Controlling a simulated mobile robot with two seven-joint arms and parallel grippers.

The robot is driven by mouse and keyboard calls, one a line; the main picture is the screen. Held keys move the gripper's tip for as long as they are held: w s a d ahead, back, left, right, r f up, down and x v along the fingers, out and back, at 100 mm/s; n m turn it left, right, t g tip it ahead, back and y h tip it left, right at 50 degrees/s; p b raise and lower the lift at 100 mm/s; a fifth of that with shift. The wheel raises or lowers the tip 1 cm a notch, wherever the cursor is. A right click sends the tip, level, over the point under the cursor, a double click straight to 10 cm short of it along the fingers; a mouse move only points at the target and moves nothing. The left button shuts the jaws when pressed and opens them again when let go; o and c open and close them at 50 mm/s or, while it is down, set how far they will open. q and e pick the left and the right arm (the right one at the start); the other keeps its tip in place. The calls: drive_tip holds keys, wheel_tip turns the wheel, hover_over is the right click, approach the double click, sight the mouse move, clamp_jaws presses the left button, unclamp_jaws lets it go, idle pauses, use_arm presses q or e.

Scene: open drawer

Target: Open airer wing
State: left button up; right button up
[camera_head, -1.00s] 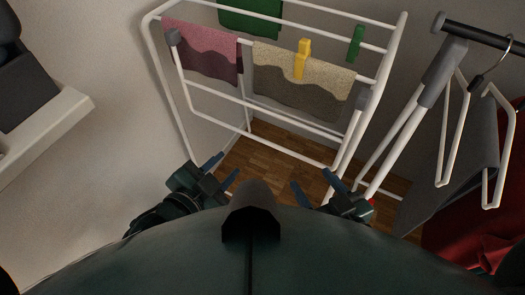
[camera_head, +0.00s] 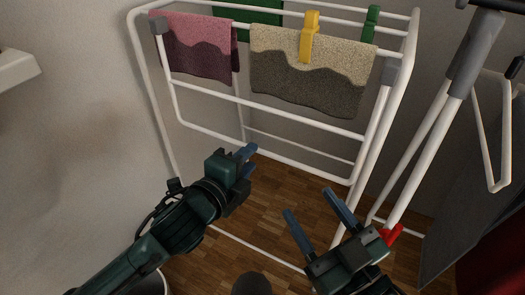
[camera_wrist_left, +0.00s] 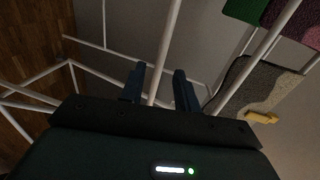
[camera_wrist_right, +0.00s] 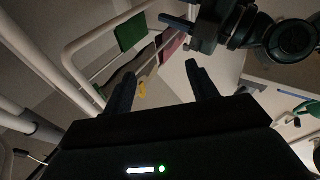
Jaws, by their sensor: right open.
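The white tubular airer (camera_head: 140,75) stands ahead. My left gripper (camera_head: 250,160) is open in front of the wing's lower part. In the left wrist view, a white bar shows in the gap between its fingers (camera_wrist_left: 160,70); I cannot tell whether it lies within them. My right gripper (camera_head: 307,201) is open and empty, lower and to the right.
At the right stands a white-legged rack (camera_head: 425,140) with a hanger (camera_head: 495,150) and dark and red garments. A red item (camera_head: 391,234) shows beside my right gripper. A white ledge (camera_head: 15,68) is at the upper left. The wooden floor (camera_head: 270,215) is clear between the grippers.

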use_arm(q)
drive_tip(key=b+x, duration=0.2)
drive_tip(key=x, duration=0.4)
drive_tip(key=shift+w+d, duration=0.25)
drive_tip(key=shift+w, duration=0.05)
drive_tip(key=shift+f, duration=0.1)
clamp_jaws()
